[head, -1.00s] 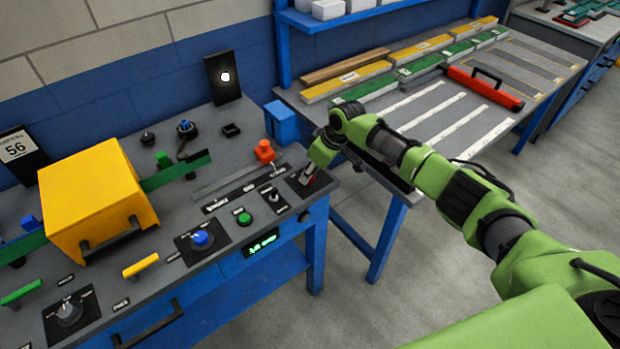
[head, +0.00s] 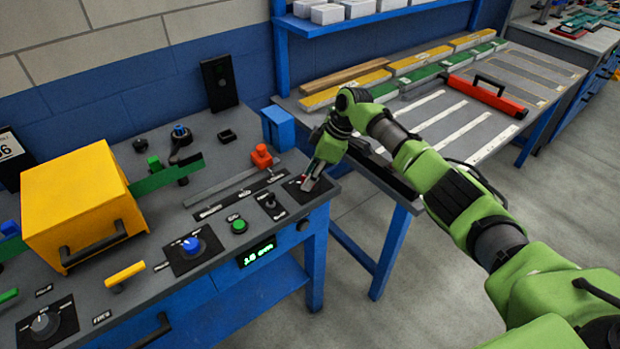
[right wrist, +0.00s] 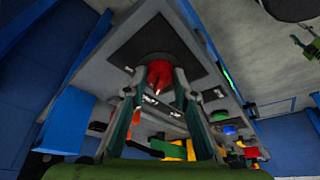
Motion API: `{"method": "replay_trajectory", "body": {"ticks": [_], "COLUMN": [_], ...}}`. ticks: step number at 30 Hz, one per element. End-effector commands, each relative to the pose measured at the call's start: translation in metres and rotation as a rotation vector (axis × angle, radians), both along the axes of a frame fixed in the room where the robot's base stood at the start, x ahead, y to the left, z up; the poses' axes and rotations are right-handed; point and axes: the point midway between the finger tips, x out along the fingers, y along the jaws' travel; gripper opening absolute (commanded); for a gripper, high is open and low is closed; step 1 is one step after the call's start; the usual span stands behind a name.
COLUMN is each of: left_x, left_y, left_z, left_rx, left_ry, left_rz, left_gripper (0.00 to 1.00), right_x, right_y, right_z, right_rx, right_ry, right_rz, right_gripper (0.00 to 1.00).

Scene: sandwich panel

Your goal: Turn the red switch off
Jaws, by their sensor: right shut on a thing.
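The red switch (right wrist: 159,73) sits on a black plate (right wrist: 128,50) at the right end of the panel. In the right wrist view it is between the two fingertips of my right gripper (right wrist: 160,84), which is shut on it. In the head view my right gripper (head: 309,182) points down onto that plate, and the fingers hide most of the switch. The lamp box (head: 219,82) against the wall is dark. My left gripper is not in view.
A yellow box (head: 80,200) stands further left. A table with boards (head: 420,70) is at the right.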

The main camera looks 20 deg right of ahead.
Motion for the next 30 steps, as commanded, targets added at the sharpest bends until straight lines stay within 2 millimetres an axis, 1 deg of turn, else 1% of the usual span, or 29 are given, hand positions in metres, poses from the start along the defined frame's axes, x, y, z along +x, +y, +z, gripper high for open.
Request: {"method": "replay_trajectory", "body": {"ticks": [8,9,10,18,20,23,26,30], "left_x": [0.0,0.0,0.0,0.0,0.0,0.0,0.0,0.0], "left_y": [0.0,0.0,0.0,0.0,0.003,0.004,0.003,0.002], "left_z": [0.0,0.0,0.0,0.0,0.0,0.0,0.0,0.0], "left_rx": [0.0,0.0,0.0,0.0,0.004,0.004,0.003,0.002], "left_ry": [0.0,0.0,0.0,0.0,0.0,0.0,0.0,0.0], "left_rz": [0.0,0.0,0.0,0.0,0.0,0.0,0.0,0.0], "left_gripper": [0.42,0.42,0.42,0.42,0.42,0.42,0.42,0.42], "right_x": [0.0,0.0,0.0,0.0,0.0,0.0,-0.002,-0.006], "right_y": [0.0,0.0,0.0,0.0,0.0,-0.002,-0.006,-0.017], "right_z": [-0.001,-0.001,-0.001,0.0,0.0,0.005,0.017,0.045], "right_rx": [-0.002,-0.002,-0.002,-0.001,-0.001,0.0,0.001,0.0], "right_ry": [0.001,0.001,0.001,0.0,0.0,-0.001,-0.003,-0.005], "right_rz": [0.002,0.002,0.002,0.001,0.0,0.0,0.0,0.0], "right_gripper": [0.04,0.33,0.41,0.42,0.42,0.42,0.42,0.42]}}
